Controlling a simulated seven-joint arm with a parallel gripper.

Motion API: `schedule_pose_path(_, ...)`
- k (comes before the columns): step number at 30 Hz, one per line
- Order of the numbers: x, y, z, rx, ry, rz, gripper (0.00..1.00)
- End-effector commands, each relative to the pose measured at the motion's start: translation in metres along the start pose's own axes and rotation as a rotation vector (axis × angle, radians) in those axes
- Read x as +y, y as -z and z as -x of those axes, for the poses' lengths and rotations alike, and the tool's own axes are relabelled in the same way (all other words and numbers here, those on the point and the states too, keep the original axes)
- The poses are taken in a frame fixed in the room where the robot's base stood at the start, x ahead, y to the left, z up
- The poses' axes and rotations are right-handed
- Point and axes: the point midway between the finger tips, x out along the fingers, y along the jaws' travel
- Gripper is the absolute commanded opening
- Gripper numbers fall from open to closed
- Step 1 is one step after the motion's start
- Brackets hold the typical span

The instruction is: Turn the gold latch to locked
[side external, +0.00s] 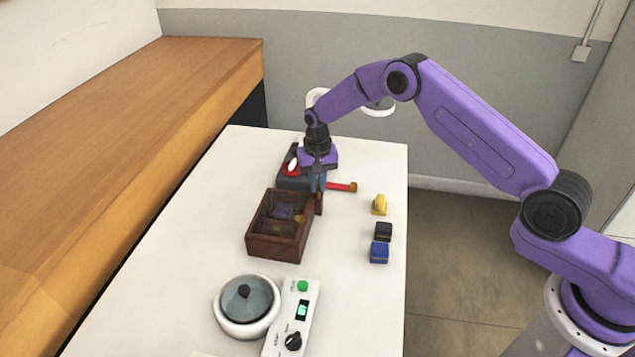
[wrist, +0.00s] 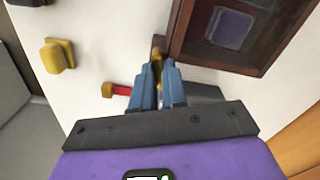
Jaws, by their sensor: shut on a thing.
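A dark brown wooden box (side external: 252,238) with a dark see-through top stands mid-table. It also shows at the top right of the wrist view (wrist: 272,64). A brown upright piece (side external: 319,204) sticks out at its far right corner. The gold latch (wrist: 157,60) shows as a small bit of gold at this piece, between my fingertips. My gripper (side external: 318,188) points down there, and in the wrist view its blue fingers (wrist: 156,68) are closed around the latch. The fingers hide most of the latch, so I cannot tell which way it is turned.
Behind my gripper is a dark grey device (side external: 287,182) with a red lever (side external: 341,187). A yellow piece (side external: 379,205), a black block (side external: 383,231) and a blue block (side external: 379,253) stand right. A round lidded pot (side external: 230,325) and control panel (side external: 279,342) are in front.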

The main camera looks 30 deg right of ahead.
Motion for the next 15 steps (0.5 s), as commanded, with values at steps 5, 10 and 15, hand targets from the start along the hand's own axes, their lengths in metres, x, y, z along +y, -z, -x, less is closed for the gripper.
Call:
schedule_pose_path(5, -0.0005, -0.0004, 0.0007, -0.001, 0.000, -0.145, 0.00)
schedule_pose_path(10, -0.0005, -0.0004, 0.0007, -0.001, 0.000, -0.258, 0.00)
schedule_pose_path(15, -0.0004, -0.0003, 0.0007, -0.001, 0.000, -0.336, 0.00)
